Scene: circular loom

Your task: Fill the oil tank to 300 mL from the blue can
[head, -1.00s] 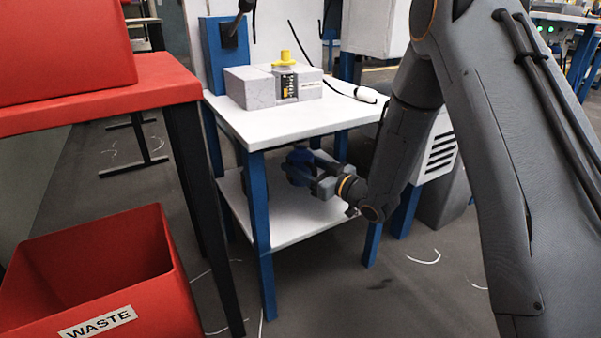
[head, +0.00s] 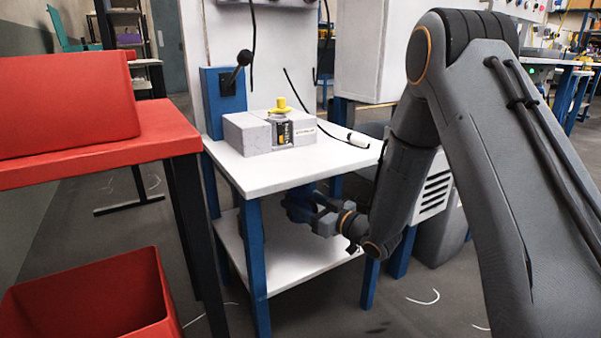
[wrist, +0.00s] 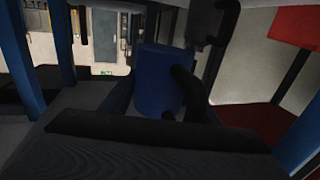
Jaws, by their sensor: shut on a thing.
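The blue can (head: 299,203) is between the two shelves of the white table, in the head view. My gripper (head: 318,212) is shut on it. In the wrist view the blue can (wrist: 160,82) fills the middle, with a dark curved part, perhaps its handle, at its right. Whether the can touches the lower shelf, I cannot tell. The oil tank, a grey block (head: 262,133) with a yellow cap (head: 281,106) and a dark gauge window with yellow marks on its front, sits on the table top. The oil level is too small to read.
The table top (head: 262,180) is just above my gripper, and the lower shelf (head: 285,262) is below. Blue legs stand around them. A red bench (head: 90,155) and red bin (head: 95,300) are at left. A white-tipped cable (head: 357,140) lies on the table top.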

